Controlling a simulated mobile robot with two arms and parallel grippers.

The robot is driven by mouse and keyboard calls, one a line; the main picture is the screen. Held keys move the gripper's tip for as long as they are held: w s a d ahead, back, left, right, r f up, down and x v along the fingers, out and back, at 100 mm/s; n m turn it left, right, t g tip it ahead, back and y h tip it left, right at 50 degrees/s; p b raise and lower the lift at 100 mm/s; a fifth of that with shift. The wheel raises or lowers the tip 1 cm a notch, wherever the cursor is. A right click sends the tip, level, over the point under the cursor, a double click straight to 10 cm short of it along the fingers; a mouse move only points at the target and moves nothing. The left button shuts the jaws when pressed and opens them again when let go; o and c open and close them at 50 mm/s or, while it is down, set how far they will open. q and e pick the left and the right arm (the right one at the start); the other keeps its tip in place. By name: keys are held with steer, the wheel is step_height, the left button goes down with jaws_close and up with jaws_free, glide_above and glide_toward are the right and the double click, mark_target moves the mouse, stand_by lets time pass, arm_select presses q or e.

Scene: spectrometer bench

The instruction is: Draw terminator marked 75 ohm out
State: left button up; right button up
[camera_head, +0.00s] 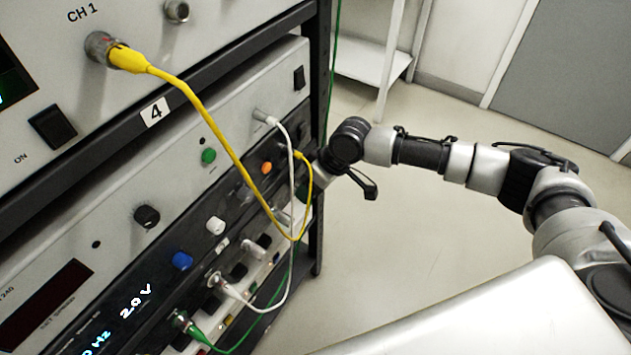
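No terminator with a readable 75 ohm mark shows; the labels on the lower panels are too small to read. Small metal connectors (250,248) sit on the lower panel, and I cannot tell whether one is the terminator. My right arm comes in from the right, and its end (322,168) is at the right side of the rack, by the yellow cable's lower loop. The fingertips are too small and partly hidden, so I cannot tell if they are open or hold something. My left gripper is not in view.
A yellow cable (205,113) hangs from the CH 1 socket across the rack front. A white cable (291,190) and a green cable (243,339) loop lower down. The rack post (318,120) stands beside my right wrist. The floor (400,245) right of the rack is clear.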

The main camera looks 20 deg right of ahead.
steer(key=c, duration=1)
steer(key=shift+s+d+p, duration=0.85)
steer(key=shift+s+p, duration=0.15)
steer(key=shift+s, duration=0.05)
jaws_close()
